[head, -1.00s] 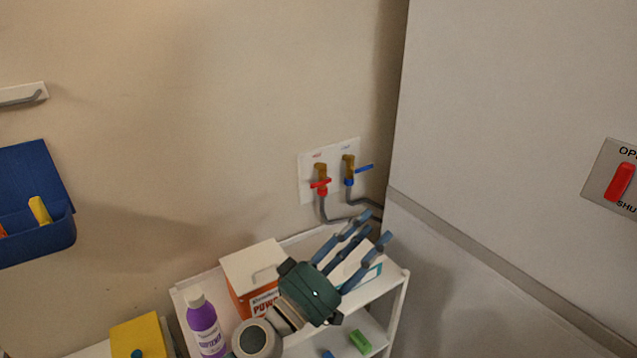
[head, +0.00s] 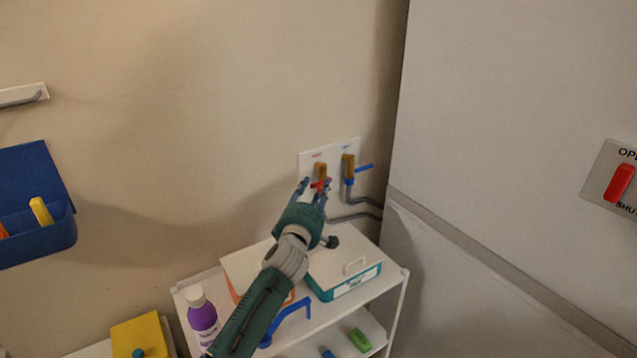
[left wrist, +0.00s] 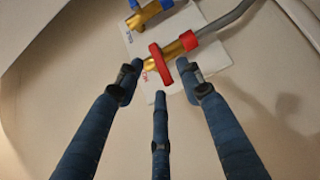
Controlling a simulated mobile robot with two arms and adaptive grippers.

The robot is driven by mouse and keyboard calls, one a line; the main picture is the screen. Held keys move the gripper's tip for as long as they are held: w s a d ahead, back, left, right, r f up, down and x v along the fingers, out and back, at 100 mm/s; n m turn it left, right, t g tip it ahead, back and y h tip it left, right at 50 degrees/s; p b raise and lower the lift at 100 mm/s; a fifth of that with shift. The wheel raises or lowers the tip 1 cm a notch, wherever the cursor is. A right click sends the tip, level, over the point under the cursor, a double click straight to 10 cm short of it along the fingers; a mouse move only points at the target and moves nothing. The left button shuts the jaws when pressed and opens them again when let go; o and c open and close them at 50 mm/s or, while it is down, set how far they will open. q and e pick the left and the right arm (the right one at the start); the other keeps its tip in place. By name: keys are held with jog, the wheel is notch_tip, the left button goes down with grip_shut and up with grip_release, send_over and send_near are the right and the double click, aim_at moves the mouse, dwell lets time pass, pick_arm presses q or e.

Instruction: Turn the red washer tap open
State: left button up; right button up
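The red washer tap, with a brass body (head: 320,170), is on a white wall plate (head: 334,152). My left gripper (head: 314,186) is in front of it and partly hides its red handle. In the left wrist view the red handle (left wrist: 161,64) lies crosswise on the brass pipe. My left gripper (left wrist: 162,80) is open there, with two blue fingers either side of the handle and a third finger below. I cannot tell whether any finger touches it. My right gripper is not in view.
The blue-handled tap (head: 350,166) is close to the right of the red one, and a grey hose (head: 363,198) runs from it. Below is a white cart (head: 392,288) with a purple bottle (head: 202,318) and a teal-edged box (head: 343,280). A pale panel (head: 500,140) stands at right.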

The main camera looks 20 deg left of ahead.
aim_at(318, 183)
pick_arm(q)
jog(key=shift+w+a, duration=0.15)
jog(key=shift+w, duration=0.8)
jog(key=shift+w+a, duration=0.1)
jog(key=shift+w, duration=0.85)
